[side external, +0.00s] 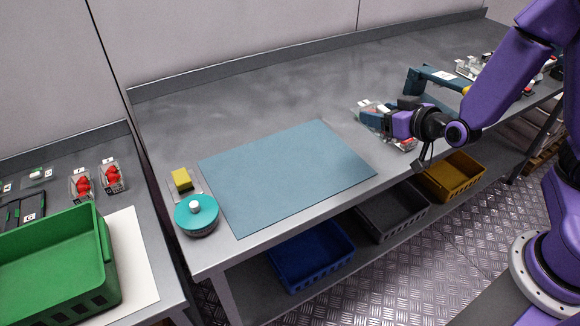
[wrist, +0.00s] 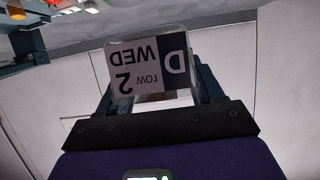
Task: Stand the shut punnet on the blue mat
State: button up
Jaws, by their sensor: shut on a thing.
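The blue mat (side external: 285,175) lies flat and bare on the grey bench, near its front edge. My gripper (side external: 370,119) is to the right of the mat, low over the bench. In the wrist view, my gripper (wrist: 160,95) is shut on a clear punnet (wrist: 148,62). The punnet's label reads "D, WED, row 2" and appears upside down in that view. In the side view, clear plastic (side external: 362,105) shows at the fingers, with some red close by. The gripper hides much there, so its contents and any gap to the bench cannot be told.
A yellow block (side external: 182,179) and a teal-topped round item (side external: 196,213) stand left of the mat. A teal hand tool (side external: 436,76) lies behind my gripper. A green crate (side external: 60,262) and punnets with red fruit (side external: 112,175) are on the left bench. Bins sit below.

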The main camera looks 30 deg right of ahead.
jog(key=s+a+r, duration=0.3)
jog(key=s+a, duration=0.1)
jog(key=s, duration=0.2)
send_over(331, 158)
notch_tip(331, 158, down, 9)
jog(key=shift+s+f, duration=0.1)
jog(key=shift+s, duration=0.05)
jog(key=shift+f, duration=1.65)
jog(key=shift+f, duration=0.6)
jog(key=o, duration=1.1)
jog(key=shift+r, duration=0.1)
